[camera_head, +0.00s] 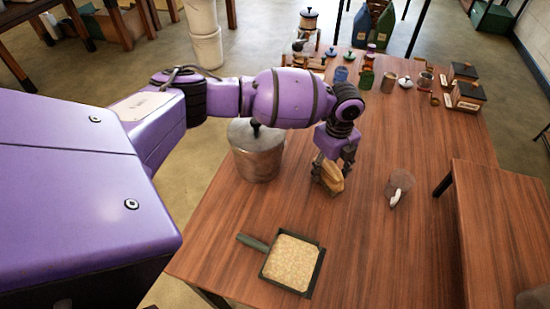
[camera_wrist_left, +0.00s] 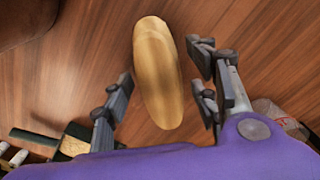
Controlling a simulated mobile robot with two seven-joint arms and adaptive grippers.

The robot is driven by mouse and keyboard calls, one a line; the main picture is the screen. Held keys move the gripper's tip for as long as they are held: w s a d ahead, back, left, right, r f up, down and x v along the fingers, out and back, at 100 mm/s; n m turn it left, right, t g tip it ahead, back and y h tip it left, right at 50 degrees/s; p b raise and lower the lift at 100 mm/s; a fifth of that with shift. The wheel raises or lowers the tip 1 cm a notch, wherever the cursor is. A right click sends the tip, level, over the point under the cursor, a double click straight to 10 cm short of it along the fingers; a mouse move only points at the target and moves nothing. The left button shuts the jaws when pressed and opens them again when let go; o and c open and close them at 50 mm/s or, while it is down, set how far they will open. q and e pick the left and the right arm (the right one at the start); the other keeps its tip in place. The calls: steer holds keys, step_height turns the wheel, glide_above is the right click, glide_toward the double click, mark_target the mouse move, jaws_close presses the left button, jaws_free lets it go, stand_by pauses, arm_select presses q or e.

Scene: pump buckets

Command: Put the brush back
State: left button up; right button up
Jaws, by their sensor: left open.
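The brush (camera_head: 333,178) shows as a tan, wooden-looking oval on the brown table, partly hidden by my left gripper (camera_head: 328,172) in the head view. In the left wrist view the brush (camera_wrist_left: 158,72) lies between the spread fingers of my left gripper (camera_wrist_left: 163,84), with a visible gap on each side. The left gripper is open and right at the brush; I cannot tell how high the fingertips are above the table. My right gripper is in neither view.
Jars and dark boxes (camera_head: 467,94) crowd the far end.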

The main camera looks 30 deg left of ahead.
mark_target(329, 166)
arm_select(q)
step_height(329, 166, up, 13)
steer(key=shift+f+p, duration=0.2)
steer(key=shift+p, duration=0.1)
steer(key=shift+f, duration=0.15)
stand_by(0.5)
